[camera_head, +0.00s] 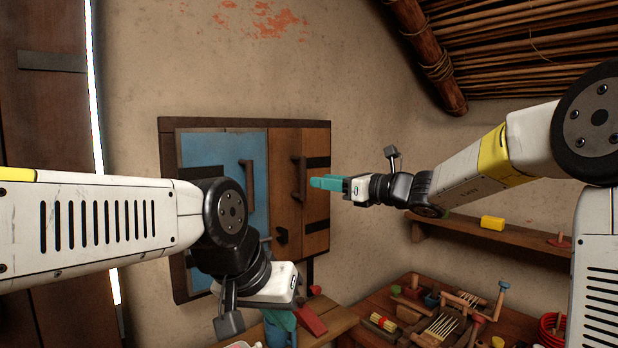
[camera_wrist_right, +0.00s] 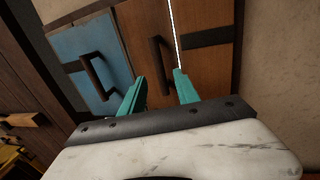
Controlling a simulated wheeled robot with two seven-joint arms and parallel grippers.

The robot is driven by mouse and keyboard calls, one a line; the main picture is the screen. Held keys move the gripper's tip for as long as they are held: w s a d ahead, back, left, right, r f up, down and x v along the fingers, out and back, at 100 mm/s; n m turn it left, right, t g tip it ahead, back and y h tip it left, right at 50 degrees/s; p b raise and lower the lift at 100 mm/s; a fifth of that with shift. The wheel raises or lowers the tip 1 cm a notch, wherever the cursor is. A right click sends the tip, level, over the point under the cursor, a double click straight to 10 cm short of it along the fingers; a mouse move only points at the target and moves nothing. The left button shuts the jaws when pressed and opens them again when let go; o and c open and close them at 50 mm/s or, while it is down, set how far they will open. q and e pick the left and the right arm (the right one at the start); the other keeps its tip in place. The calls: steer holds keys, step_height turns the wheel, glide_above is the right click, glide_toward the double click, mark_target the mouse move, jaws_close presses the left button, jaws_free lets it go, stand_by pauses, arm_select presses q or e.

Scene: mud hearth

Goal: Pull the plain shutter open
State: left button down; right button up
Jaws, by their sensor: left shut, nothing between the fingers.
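The plain shutter (camera_head: 285,145) is the brown wooden leaf on the right of a wall frame, with a dark upright handle (camera_head: 299,178) and dark straps. It looks closed. My right gripper (camera_head: 322,183) is just right of the handle in the head view. In the right wrist view its teal fingers (camera_wrist_right: 160,90) are apart, with the shutter handle (camera_wrist_right: 163,66) beyond the gap between them. Contact with the handle does not show. My left gripper (camera_head: 281,328) is shut and empty, low by the bench below the window, partly hidden by its wrist.
A blue shutter (camera_head: 215,150) with its own handle (camera_head: 246,183) fills the frame's left half, partly hidden by my left arm. A bench with a red block (camera_head: 310,319) stands below. A cluttered table (camera_head: 375,305) and a shelf (camera_head: 500,238) are at right.

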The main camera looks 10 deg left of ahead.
mark_target(303, 194)
steer(key=x, duration=0.7)
steer(key=shift+w+a, duration=0.1)
steer(key=shift+a, duration=0.25)
jaws_close()
stand_by(1.1)
